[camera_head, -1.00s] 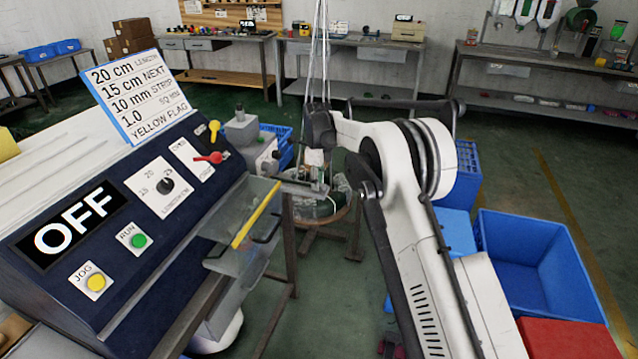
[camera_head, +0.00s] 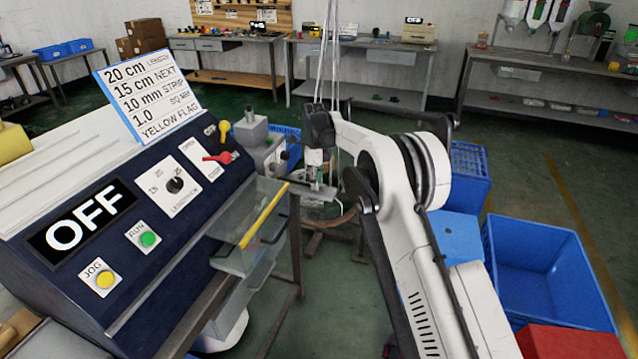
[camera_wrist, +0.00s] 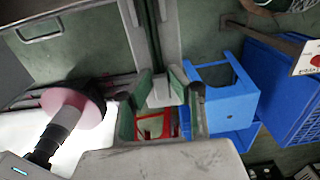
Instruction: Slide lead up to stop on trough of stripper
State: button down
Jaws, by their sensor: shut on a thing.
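My gripper (camera_head: 317,180) hangs low over a narrow grey trough (camera_head: 298,189), to the right of the small grey stripper (camera_head: 262,150). In the wrist view, the green-padded fingers of my gripper (camera_wrist: 160,84) stand on either side of the grey trough (camera_wrist: 138,38), which runs away toward the top edge. The gripper is shut on a thin lead. The lead itself is too small to make out, so its end and its distance from the stop cannot be told.
A dark blue machine (camera_head: 140,235) reading OFF stands at the left, with a clear tray (camera_head: 245,215) and yellow strip in front. Blue crates (camera_head: 545,265) stand at the right. A pink and white roller-like part (camera_wrist: 72,108) is left in the wrist view.

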jog(key=shift+w+a, duration=0.15)
jog(key=shift+a, duration=0.4)
jog(key=shift+w+a, duration=0.15)
jog(key=shift+a, duration=0.4)
jog(key=c, duration=1.6)
grip_release()
jog(key=shift+o, duration=0.2)
jog(key=shift+r, duration=0.1)
